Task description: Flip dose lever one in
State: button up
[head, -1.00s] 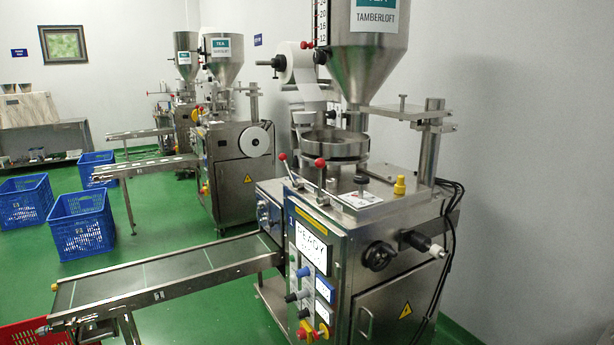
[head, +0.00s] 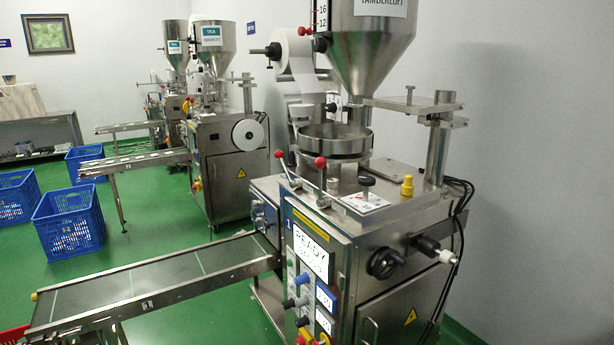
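The nearest packing machine (head: 330,225) is steel and carries a "1" on its blue front panel, with a screen (head: 312,252) reading READY. Two levers with red ball knobs stand on its top left edge. The left red knob (head: 279,154) tops a lever leaning left. The right red knob (head: 321,162) tops another lever nearer the middle. I cannot tell which one is the dose lever. A black knob (head: 367,181) stands by a small white plate (head: 364,203), and a yellow knob (head: 407,185) is farther right. My gripper is not in view.
A conveyor (head: 150,285) runs out to the lower left of the machine. Blue crates (head: 68,226) stand on the green floor. Two similar machines (head: 228,165) stand behind. A black handwheel (head: 384,263) and a white-tipped handle (head: 446,256) stick out at the right.

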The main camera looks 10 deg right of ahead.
aim_at(320, 162)
jog(key=z, duration=0.1)
jog(key=i, duration=0.15)
jog(key=u, duration=0.05)
jog(key=k, duration=1.35)
jog(key=u, duration=0.5)
jog(key=i, duration=0.8)
jog(key=u, duration=0.75)
jog(key=i, duration=0.6)
jog(key=u, duration=0.15)
